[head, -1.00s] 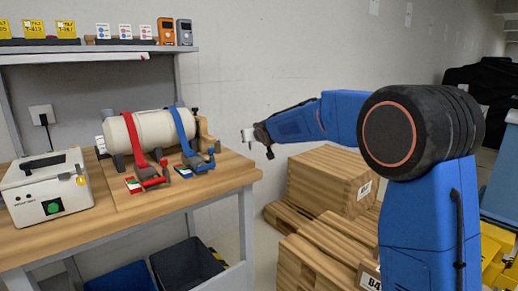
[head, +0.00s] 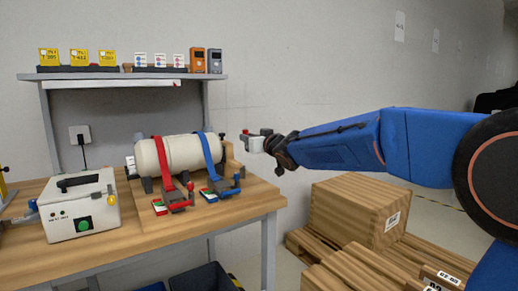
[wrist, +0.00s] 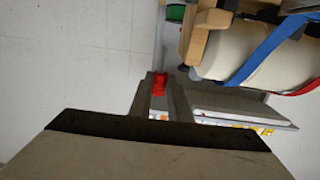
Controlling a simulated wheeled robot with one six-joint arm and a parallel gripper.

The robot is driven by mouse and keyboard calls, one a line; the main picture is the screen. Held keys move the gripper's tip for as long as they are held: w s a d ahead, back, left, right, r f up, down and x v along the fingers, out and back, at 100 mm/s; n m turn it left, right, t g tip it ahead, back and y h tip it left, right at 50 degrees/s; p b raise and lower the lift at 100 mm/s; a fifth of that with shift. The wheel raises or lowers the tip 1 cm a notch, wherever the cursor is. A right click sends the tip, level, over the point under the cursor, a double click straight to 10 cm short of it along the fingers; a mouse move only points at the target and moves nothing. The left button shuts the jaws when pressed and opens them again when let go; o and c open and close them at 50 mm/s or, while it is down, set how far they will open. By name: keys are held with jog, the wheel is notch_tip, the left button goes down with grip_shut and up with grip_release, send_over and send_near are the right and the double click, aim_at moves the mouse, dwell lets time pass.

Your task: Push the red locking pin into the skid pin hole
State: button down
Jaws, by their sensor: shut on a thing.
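My gripper (head: 254,142) hangs in the air to the right of the white cylinder (head: 180,154), beyond the bench's right end. In the wrist view its two grey fingers (wrist: 159,85) are shut on the red locking pin (wrist: 158,84). A small bit of the red pin (head: 245,131) also shows at the fingertips in the head view. The cylinder lies on dark supports, strapped with a red strap (head: 161,158) and a blue strap (head: 210,152). A wooden end block (head: 231,159) stands at its right end, apart from my gripper. I cannot make out the skid pin hole.
The wooden bench (head: 130,228) carries a white box with a handle (head: 80,208) at left. A shelf (head: 120,76) with small boxes and devices is above. Wooden crates (head: 358,210) stand on the floor at right. The air around my gripper is clear.

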jog(key=shift+s+a+r+y, duration=0.3)
jog(key=shift+s+a+r, duration=0.3)
jog(key=shift+s, duration=0.25)
jog(key=shift+d, duration=0.1)
jog(key=shift+f, duration=2.9)
jog(key=shift+f, duration=1.4)
jog(key=shift+r, duration=1.05)
jog(key=shift+f, duration=1.15)
dwell(0.6)
